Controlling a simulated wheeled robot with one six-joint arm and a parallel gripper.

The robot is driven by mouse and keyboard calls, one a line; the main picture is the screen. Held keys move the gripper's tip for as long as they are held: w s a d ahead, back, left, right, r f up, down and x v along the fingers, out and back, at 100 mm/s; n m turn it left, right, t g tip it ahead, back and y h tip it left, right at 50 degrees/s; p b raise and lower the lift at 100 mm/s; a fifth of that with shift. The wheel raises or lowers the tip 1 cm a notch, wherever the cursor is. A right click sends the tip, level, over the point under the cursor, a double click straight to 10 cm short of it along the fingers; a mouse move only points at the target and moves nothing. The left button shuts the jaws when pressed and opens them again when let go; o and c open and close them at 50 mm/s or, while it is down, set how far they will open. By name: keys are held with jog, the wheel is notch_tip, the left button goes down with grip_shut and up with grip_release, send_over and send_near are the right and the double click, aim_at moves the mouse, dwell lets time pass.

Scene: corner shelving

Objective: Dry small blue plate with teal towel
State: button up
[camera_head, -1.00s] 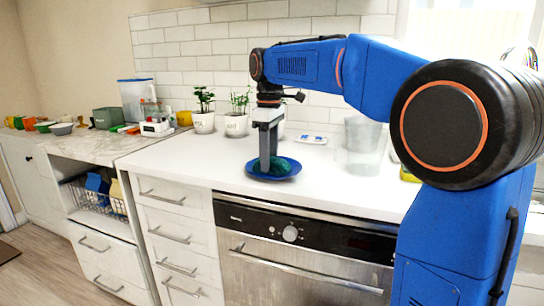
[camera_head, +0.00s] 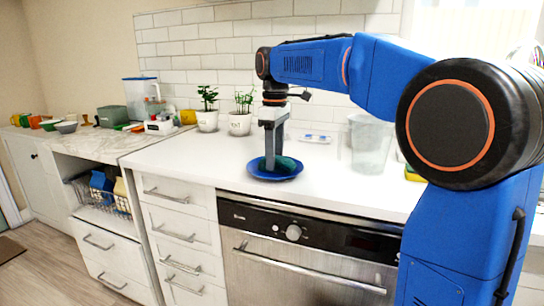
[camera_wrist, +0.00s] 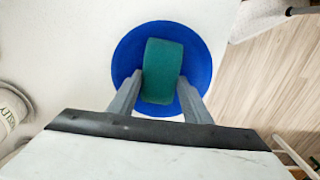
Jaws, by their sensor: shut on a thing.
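The small blue plate (camera_head: 292,174) lies on the white counter near its front edge, above the oven. The teal towel (camera_wrist: 162,72) is folded into a block and sits on the plate, inside its rim. My gripper (camera_head: 270,165) points straight down over the plate. In the wrist view my gripper (camera_wrist: 160,98) has a finger on each side of the towel, shut on it. The blue plate (camera_wrist: 127,52) shows all around the towel there. In the head view the fingers partly hide the towel (camera_head: 285,163).
Potted plants (camera_head: 239,124) stand behind and left of the plate. A clear container (camera_head: 370,145) stands to the right by the wall. A small blue-and-white item (camera_head: 318,139) lies at the back. The counter (camera_head: 200,155) left of the plate is clear.

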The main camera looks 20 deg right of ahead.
jog(key=shift+w+d+f, duration=0.1)
jog(key=shift+w+d, duration=0.05)
jog(key=shift+d, duration=0.4)
jog(key=shift+r, duration=3.5)
jog(key=shift+w, duration=0.1)
